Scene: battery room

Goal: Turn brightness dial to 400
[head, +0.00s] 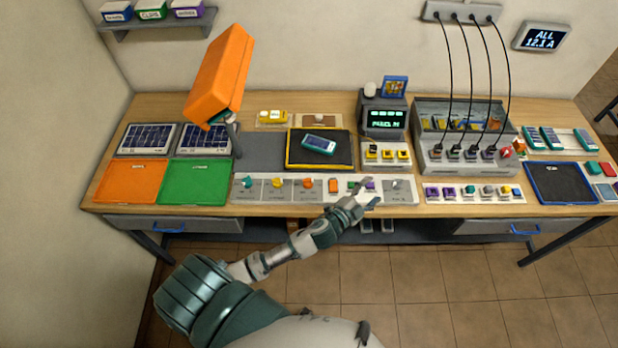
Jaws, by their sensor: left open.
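A long pale control strip (320,197) lies along the table's front edge and carries several small knobs. A teal knob (248,183) is at its left end, then a yellow knob (277,183), an orange knob (308,184) and an orange block-like control (333,185). A purple control (370,184) and a grey knob (395,184) are toward the right end. The labels are too small to read, so I cannot tell which is the brightness dial. My left gripper (370,193) is open at the strip's front edge, beside the purple control and partly covering that area.
A tilted orange lamp (220,78) stands over the left side. A dark mat with a yellow rim (340,163) holds a small teal device (319,144). A dark unit with a green display (385,122) stands behind. A cabled charger (465,160) and a dark tray (559,198) are at right.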

